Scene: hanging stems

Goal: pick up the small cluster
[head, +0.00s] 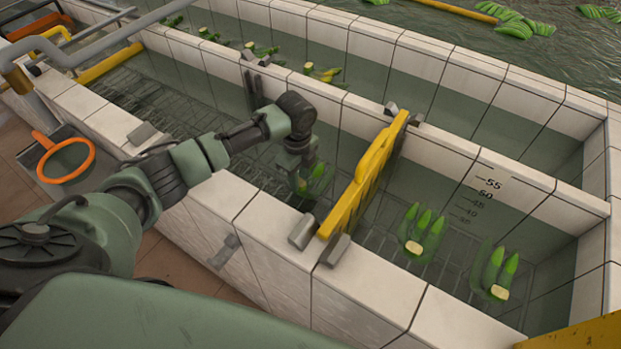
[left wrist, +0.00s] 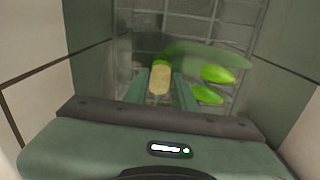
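My left gripper (head: 299,176) reaches down into the water of the tiled tank, left of the yellow divider. A small cluster of green bananas (head: 318,178) is at its fingertips, partly hidden by the gripper. In the left wrist view, the fingers (left wrist: 162,90) stand on both sides of the cluster's pale cut crown (left wrist: 160,79), with no clear gap between. Green bananas (left wrist: 216,74) of the cluster point to the right there; the rest is blurred by water. My right gripper is not in view.
A yellow divider (head: 365,181) crosses the channel close to the right of the gripper. Beyond it float a three-banana cluster (head: 421,229) and a two-banana cluster (head: 497,274). White tiled walls (head: 264,231) edge the channel. More clusters (head: 322,73) float in the channel behind.

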